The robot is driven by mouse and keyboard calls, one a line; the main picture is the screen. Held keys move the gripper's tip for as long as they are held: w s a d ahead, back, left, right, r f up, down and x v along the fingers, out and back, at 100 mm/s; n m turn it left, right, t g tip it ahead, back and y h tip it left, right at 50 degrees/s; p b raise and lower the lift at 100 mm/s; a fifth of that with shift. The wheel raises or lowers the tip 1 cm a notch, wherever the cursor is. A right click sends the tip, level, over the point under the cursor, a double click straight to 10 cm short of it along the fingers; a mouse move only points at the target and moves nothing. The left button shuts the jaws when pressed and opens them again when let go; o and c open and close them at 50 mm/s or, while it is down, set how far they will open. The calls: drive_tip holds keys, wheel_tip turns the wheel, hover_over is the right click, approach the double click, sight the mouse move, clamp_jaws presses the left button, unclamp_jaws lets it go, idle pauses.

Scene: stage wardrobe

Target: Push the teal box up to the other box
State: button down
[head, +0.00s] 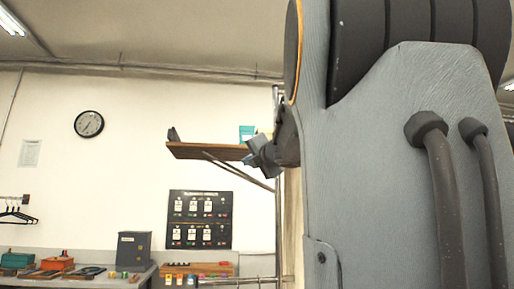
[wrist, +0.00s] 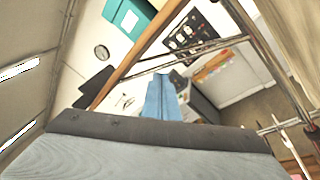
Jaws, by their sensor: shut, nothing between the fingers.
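The teal box (head: 247,132) stands on the brown wall shelf (head: 200,151), toward its right end. It also shows at the top of the wrist view (wrist: 124,17), cut by the frame edge. A pale cream thing (head: 265,131), perhaps the other box, shows just right of it in the head view, partly hidden by my arm. I cannot tell the gap between them. My gripper (head: 252,157) is at the shelf's right end, just below the teal box in the picture. In the wrist view its bluish fingers (wrist: 162,78) are together and empty, apart from the box.
A dark upright piece (head: 173,134) stands at the shelf's left end. A diagonal brace (head: 238,172) and a metal post (head: 277,220) are below and beside the shelf. A bench (head: 100,281) with a grey box (head: 134,251) stands below. The shelf's middle is clear.

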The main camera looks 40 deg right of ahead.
drive_tip(key=s+d+r+n+b, duration=0.2)
drive_tip(key=s+r+n, duration=0.9)
drive_tip(key=s+r, duration=0.1)
drive_tip(key=shift+g, duration=0.4)
drive_tip(key=p+x, duration=0.2)
drive_tip(key=x, duration=0.5)
drive_tip(key=p+x, duration=0.3)
drive_tip(key=x, duration=0.4)
drive_tip(key=shift+a+f, duration=0.2)
drive_tip(key=shift+f, duration=0.05)
drive_tip(key=shift+p+x, duration=0.65)
drive_tip(key=shift+x, duration=0.25)
